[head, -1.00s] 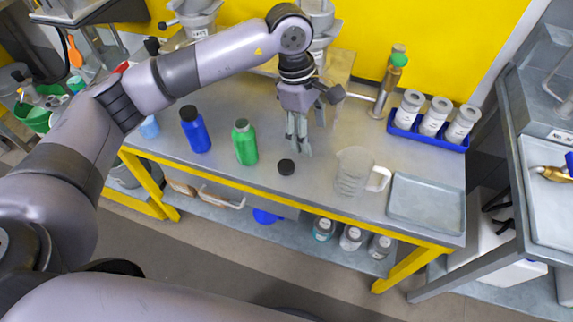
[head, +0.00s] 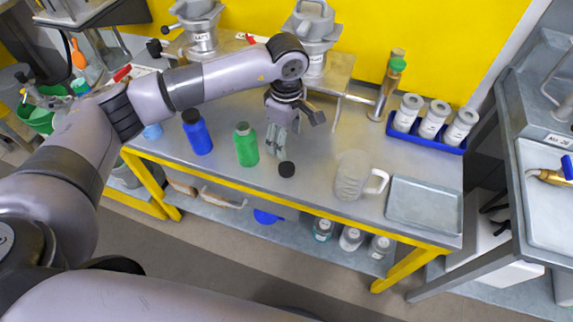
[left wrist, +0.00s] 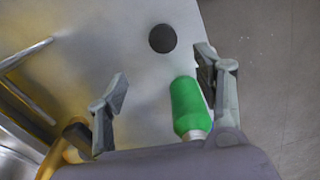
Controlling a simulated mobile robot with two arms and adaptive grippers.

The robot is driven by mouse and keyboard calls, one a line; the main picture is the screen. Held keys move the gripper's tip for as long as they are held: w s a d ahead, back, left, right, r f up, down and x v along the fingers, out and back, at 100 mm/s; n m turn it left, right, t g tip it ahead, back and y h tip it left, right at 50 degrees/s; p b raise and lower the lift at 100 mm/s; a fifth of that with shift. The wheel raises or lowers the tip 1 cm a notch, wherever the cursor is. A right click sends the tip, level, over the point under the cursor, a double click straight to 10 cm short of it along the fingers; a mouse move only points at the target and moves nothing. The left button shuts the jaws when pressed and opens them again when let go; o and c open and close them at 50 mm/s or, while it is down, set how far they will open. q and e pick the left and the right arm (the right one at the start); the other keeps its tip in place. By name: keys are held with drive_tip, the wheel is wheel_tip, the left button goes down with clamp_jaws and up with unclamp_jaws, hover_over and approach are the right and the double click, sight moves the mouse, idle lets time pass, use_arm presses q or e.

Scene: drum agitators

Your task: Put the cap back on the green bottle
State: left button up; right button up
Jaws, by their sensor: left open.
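The green bottle (head: 246,146) stands upright on the steel table, its grey-white top without the black cap. The black cap (head: 287,169) lies on the table to the right of the bottle, near the front edge. My left gripper (head: 276,152) is open and empty, just behind and left of the cap and right of the bottle. In the left wrist view the cap (left wrist: 163,38) lies beyond the open fingers, and the bottle (left wrist: 187,105) shows close beside the right finger. I cannot tell whether they touch. My right gripper is not in view.
A blue bottle with a black cap (head: 197,132) stands left of the green one. A clear jug (head: 351,177) and a grey tray (head: 424,204) are to the right. A blue rack (head: 450,147) holds white jars. The table's front edge lies close to the cap.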

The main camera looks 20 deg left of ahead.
use_arm(q)
hover_over(286, 167)
drive_tip(key=shift+w+f+p, duration=0.15)
drive_tip(key=shift+f+p, duration=0.1)
drive_tip(key=shift+f, duration=1.15)
drive_tip(key=shift+w+f+p, duration=0.1)
drive_tip(key=shift+f+p, duration=0.1)
drive_tip(key=shift+f, duration=1.15)
drive_tip(key=shift+s+f, duration=0.1)
drive_tip(key=shift+f, duration=0.05)
drive_tip(key=f, duration=0.1)
drive_tip(key=f+p, duration=0.1)
drive_tip(key=f, duration=0.1)
drive_tip(key=f+p, duration=0.1)
drive_tip(key=shift+s+f, duration=0.2)
drive_tip(key=shift+s, duration=0.05)
drive_tip(key=shift+f, duration=0.25)
drive_tip(key=c, duration=0.8)
